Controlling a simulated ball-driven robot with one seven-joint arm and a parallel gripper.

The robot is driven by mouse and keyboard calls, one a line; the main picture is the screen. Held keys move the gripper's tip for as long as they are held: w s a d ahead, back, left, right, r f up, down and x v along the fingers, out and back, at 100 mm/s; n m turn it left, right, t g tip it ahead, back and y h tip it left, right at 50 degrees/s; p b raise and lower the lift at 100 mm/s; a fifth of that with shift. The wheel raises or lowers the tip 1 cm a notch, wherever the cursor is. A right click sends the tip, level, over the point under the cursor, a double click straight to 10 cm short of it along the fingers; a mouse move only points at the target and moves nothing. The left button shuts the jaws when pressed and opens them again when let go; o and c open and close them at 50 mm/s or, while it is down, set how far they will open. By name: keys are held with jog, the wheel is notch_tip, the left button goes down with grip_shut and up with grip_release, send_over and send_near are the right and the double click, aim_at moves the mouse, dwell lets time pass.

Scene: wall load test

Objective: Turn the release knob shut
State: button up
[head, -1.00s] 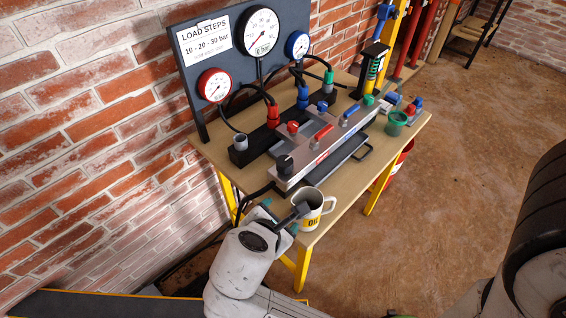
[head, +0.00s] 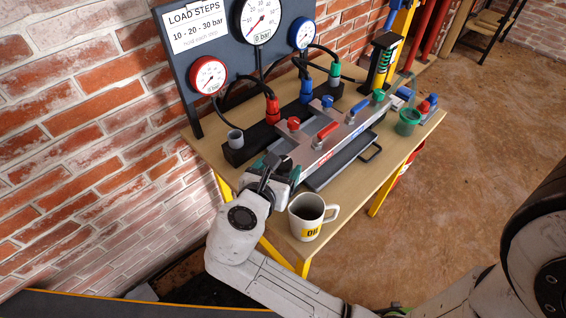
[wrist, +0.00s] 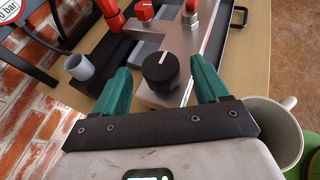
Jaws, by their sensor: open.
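The release knob (wrist: 160,67) is black with a white pointer mark and stands on the near end of the silver manifold block (head: 318,146). In the wrist view it sits between the two green fingertips of my gripper (wrist: 160,82), with a gap on both sides. My gripper (head: 272,170) is open and empty. In the head view it is at the near-left end of the manifold and hides the knob.
A white mug (head: 308,216) marked OIL stands close to the right of my gripper. Red (head: 328,131) and blue (head: 358,107) levers rise along the manifold. A grey cup-like fitting (head: 235,139) is to the left. A gauge panel (head: 180,75) stands behind.

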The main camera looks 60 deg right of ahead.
aim_at(282, 165)
jog(key=shift+x, duration=1.6)
jog(key=c, duration=1)
jog(key=shift+o, duration=0.2)
